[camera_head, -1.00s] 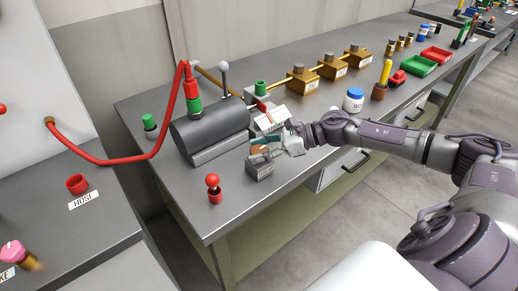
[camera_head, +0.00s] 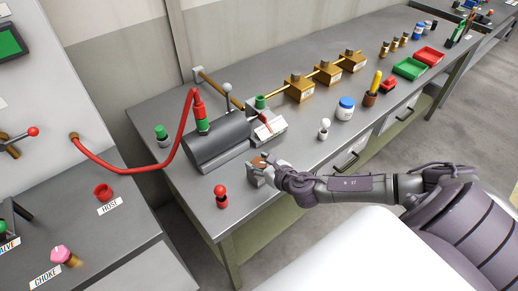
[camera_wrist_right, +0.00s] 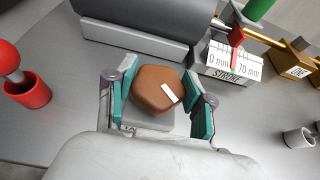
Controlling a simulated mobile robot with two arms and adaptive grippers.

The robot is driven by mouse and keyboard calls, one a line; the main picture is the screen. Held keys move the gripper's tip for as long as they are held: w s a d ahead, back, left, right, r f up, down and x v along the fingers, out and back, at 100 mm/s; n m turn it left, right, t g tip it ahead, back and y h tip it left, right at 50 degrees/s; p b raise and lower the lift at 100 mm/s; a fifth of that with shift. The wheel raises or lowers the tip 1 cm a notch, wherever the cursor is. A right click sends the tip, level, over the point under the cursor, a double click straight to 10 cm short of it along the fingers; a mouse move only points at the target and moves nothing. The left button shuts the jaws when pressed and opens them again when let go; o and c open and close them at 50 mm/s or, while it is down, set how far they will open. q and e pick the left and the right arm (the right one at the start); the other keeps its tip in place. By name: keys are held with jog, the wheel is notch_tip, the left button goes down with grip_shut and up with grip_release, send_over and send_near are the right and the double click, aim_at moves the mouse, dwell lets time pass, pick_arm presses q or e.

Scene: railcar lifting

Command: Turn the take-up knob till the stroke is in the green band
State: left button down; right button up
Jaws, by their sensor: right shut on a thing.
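The take-up knob (camera_wrist_right: 158,92) is brown and many-sided, with a white mark on its lower right face. It sits on a small grey block at the bench's front edge. My left gripper is out of view.
A dark grey cylinder (camera_head: 215,142) lies behind the knob, with a red hose (camera_head: 148,160) joined to it. A red-balled lever (camera_head: 221,195) stands to the left. A white-balled post (camera_head: 324,130) and a white jar (camera_head: 345,108) stand to the right.

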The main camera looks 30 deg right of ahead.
jog(key=m+h+p, duration=0.1)
jog(key=m+h, duration=0.1)
jog(key=m+h+p, duration=0.1)
jog(key=h+p, duration=0.1)
jog(key=shift+a+r+m+g, duration=0.2)
jog(key=shift+m+g, duration=0.1)
jog(key=shift+m, duration=0.1)
pick_arm(q)
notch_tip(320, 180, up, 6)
jog(key=p, duration=0.2)
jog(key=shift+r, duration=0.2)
pick_arm(e)
jog(key=shift+d+f+m+g+h, duration=0.15)
jog(key=shift+m+g+h, duration=0.75)
jog(key=shift+m+h, duration=1.15)
jog(key=shift+h, duration=0.45)
jog(key=o, duration=1.2)
jog(key=shift+c, duration=0.2)
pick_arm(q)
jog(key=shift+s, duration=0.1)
pick_arm(e)
jog(key=shift+s, duration=0.1)
jog(key=v, duration=1.1)
jog(key=shift+s+r, duration=0.25)
